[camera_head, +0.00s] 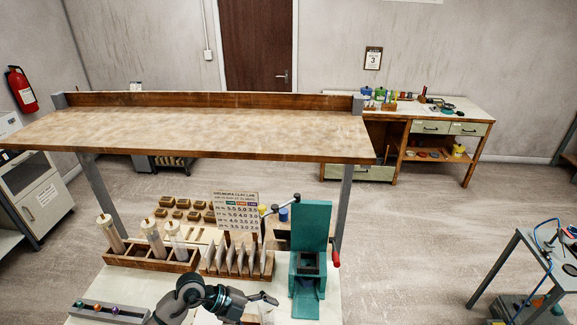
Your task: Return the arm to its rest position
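One arm of mine reaches in from the bottom left, and I take it as my left. Its dark, teal-ringed wrist points right over the front of the workbench (345,290). My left gripper (264,298) is in front of the card rack and just left of the green press (312,235). Its fingers are small and seen edge-on, so I cannot tell whether they are open or shut. I see nothing clearly held. My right gripper is not in view.
A wooden rack (150,260) with white cylinders and a rack of upright cards (238,262) stand behind the arm. A grey tray with coloured knobs (108,311) is at front left. A raised wooden shelf (200,133) spans above the bench's back.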

